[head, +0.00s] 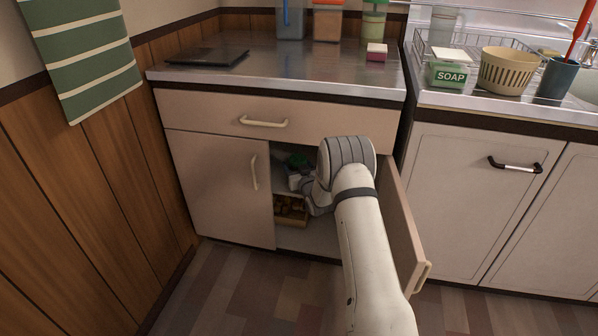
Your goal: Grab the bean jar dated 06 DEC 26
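My arm reaches into the open right side of the lower cabinet (218,185). My gripper (300,181) is small and dark inside the opening, partly hidden by my own wrist, so I cannot tell whether it is open or shut. A green-topped thing (297,160) shows right beside it, on the upper level inside. It may be a jar, but its body is mostly hidden and no date is readable. I cannot tell whether the gripper touches it.
The open cabinet door (405,230) stands close to the right of my arm. A brown box with contents (291,223) sits lower inside the cabinet. The drawer (285,118) above is shut. Containers and a dish rack (432,50) stand on the counters. The floor in front is clear.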

